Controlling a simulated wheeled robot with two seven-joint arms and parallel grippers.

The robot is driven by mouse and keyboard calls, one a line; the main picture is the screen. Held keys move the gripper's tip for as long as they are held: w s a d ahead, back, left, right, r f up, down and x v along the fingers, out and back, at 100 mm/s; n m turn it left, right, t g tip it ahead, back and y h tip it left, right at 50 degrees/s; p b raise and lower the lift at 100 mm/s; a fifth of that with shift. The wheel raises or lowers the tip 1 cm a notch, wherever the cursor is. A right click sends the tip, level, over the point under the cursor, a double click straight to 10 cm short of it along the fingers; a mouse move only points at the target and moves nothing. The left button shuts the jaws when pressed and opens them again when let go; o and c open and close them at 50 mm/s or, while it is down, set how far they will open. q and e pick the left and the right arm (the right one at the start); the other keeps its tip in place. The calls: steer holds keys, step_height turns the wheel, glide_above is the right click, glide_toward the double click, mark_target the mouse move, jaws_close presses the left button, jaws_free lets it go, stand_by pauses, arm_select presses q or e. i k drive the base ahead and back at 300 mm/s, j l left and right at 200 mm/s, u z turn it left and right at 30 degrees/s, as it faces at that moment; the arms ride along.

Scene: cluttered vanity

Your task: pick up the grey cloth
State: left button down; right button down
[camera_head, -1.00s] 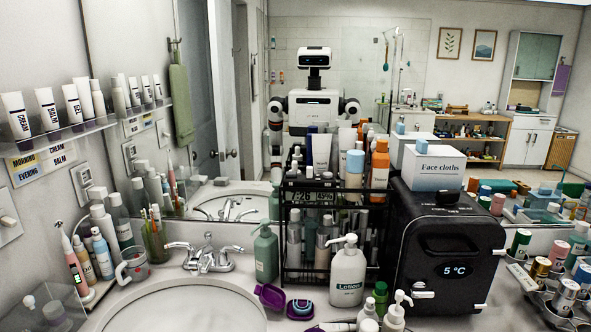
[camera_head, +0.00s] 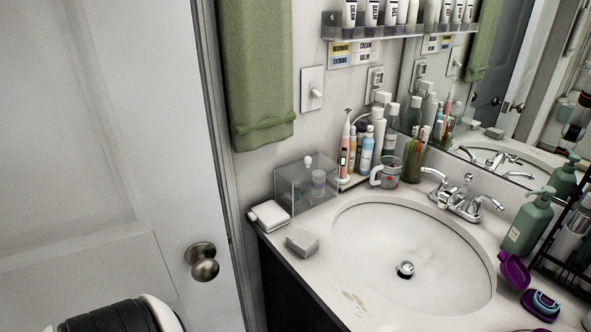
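A small grey folded block that looks like the grey cloth (camera_head: 302,242) lies flat on the counter's front left corner, left of the sink basin. A white soap dish or box (camera_head: 269,215) sits just behind and left of it, with a narrow gap between them. Neither gripper shows in the head view. A black and white part at the bottom left edge looks like part of my own arm, with no fingers visible.
A clear box (camera_head: 305,186) stands behind the cloth. The sink basin (camera_head: 415,255) and faucet (camera_head: 466,198) are to the right. A door with a knob (camera_head: 202,262) is left of the counter. A green towel (camera_head: 256,70) hangs above. Yellowish smears mark the counter front.

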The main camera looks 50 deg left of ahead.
mark_target(304, 243)
steer(key=u, duration=1.4)
